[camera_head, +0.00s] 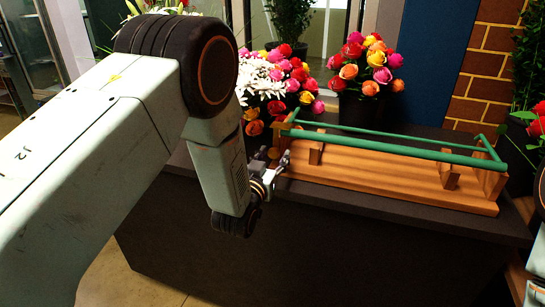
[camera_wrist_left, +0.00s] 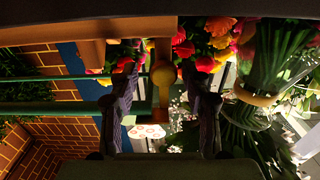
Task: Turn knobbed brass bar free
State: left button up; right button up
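My left gripper (camera_head: 279,168) is at that end, partly hidden by my own wrist. My right gripper is not shown; only a bit of arm is at the right edge.
The rack stands on a dark counter (camera_head: 340,202). Behind it are a bucket of roses (camera_head: 365,65) and a bunch of white and pink flowers (camera_head: 270,75). A brick wall (camera_head: 490,60) and leafy plants are at the right. The counter front is clear.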

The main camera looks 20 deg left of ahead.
pick_arm(q)
jog(key=shift+c, duration=0.8)
jog(key=shift+a+f, duration=0.1)
jog(key=shift+a, duration=0.3)
jog(key=c, duration=0.4)
jog(key=shift+d, duration=0.25)
jog(key=c, duration=0.3)
jog(key=shift+a, duration=0.1)
grip_shut()
